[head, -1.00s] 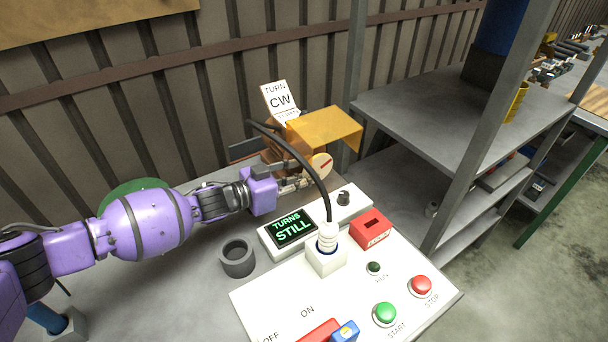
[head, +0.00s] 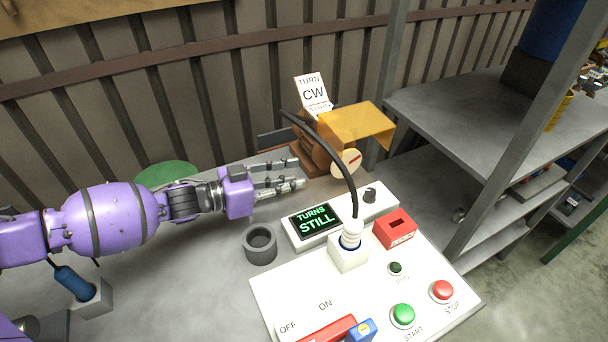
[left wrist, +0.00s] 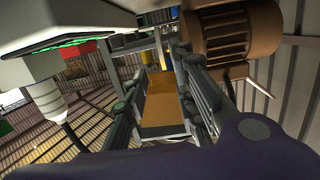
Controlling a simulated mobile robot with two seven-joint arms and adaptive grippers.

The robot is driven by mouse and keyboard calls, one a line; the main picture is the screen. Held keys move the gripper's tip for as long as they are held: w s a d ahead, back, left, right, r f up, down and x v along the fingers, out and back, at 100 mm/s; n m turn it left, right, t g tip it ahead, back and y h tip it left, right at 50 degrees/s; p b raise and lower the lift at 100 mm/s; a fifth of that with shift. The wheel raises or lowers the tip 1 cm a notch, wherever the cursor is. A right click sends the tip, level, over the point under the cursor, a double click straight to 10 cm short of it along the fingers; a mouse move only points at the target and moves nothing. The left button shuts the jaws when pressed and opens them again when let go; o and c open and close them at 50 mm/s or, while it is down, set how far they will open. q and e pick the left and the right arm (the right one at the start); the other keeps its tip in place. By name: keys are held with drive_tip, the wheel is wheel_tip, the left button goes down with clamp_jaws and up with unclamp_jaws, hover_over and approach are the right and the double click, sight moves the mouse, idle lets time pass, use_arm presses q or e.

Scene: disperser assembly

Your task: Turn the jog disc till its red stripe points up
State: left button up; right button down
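The jog disc (head: 346,163) is a pale round disc on the side of the brown motor (head: 312,150), under an amber guard. Its red stripe runs slanted, from lower left to upper right in the head view. My left gripper (head: 300,176) is to the left of the disc, apart from it, with its fingers spread and nothing between them. In the left wrist view, the two fingers (left wrist: 158,75) stand apart with the amber guard (left wrist: 160,105) seen between them. The disc cannot be made out there. My right gripper is not in view.
A sign reading "TURN CW" (head: 312,92) stands behind the motor. A display reading "TURNS STILL" (head: 315,219), a black cable (head: 335,155) and a dark ring (head: 260,243) are near the gripper. The white control panel (head: 290,300) is in front.

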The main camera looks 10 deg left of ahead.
sight(332, 166)
use_arm(q)
drive_tip(key=shift+s+a, duration=0.15)
